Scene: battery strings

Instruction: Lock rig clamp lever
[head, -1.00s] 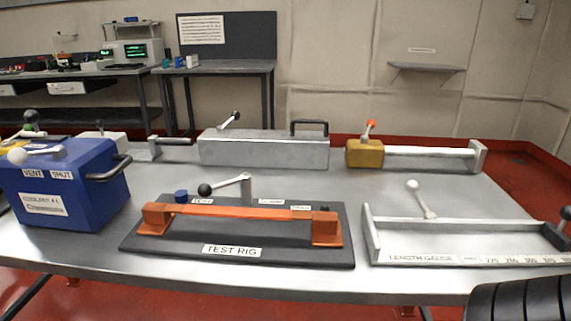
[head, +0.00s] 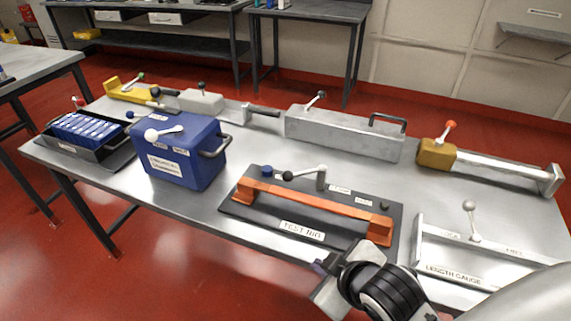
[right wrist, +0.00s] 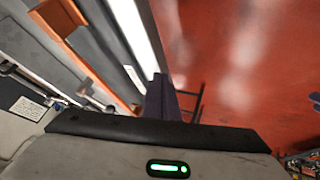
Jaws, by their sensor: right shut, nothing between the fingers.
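The test rig (head: 262,216) is a dark plate on the metal table with an orange clamp bar (head: 310,211) along it. Its clamp lever (head: 304,171) is a pale arm with a dark ball knob (head: 286,175), lying toward the left from an upright post behind the bar. The orange bar also shows at the upper left in the right wrist view (right wrist: 76,50). My right gripper (head: 322,267) is shut and empty at the table's front edge, in front of the rig's right end, apart from the lever. My left gripper is not in view.
A blue box (head: 182,163) stands left of the rig, and a black tray of blue cells (head: 87,135) is farther left. The length gauge (head: 455,269) lies to the right. A grey case (head: 343,135) and a yellow-ended bar (head: 490,165) lie behind. Red floor is in front.

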